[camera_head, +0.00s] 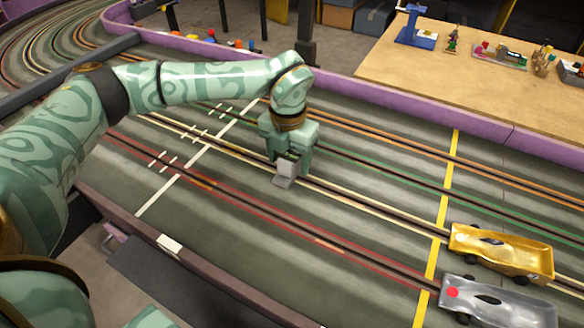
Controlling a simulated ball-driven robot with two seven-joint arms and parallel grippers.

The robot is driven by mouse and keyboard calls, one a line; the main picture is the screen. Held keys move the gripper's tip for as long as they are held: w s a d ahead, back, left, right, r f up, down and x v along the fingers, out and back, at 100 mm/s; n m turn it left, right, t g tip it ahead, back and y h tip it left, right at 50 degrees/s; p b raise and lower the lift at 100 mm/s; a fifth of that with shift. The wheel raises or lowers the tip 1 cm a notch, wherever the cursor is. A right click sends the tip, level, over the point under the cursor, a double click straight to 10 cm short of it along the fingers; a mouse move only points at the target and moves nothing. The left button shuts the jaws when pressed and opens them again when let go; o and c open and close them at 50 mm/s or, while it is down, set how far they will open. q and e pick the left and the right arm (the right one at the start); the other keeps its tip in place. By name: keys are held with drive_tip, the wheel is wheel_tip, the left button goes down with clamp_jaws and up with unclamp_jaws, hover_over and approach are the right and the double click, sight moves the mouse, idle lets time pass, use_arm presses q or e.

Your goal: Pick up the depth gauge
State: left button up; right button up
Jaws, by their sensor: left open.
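A small light grey block (285,171), which looks like the depth gauge, is on the track near the middle of the head view, close to the pale lane lines. Its upper part is partly hidden by my left gripper (287,155). My left arm reaches in from the left and the gripper points down at the block. The gripper is open, with its fingers right at the block; I cannot tell whether they touch it. My right gripper is not in view.
A gold slot car (500,252) and a silver slot car (495,305) sit at lower right beyond a yellow line (440,215). A purple wall (400,108) edges the track. A wooden bench (470,85) behind it holds a blue tool (416,38) and small items.

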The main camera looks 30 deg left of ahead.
use_arm(q)
wheel_tip(320, 180, down, 2)
drive_tip(key=shift+w+f, duration=0.1)
drive_tip(key=shift+f, duration=0.05)
drive_tip(key=shift+r, duration=0.2)
drive_tip(key=shift+c, duration=0.6)
drive_tip(key=c, duration=1.1)
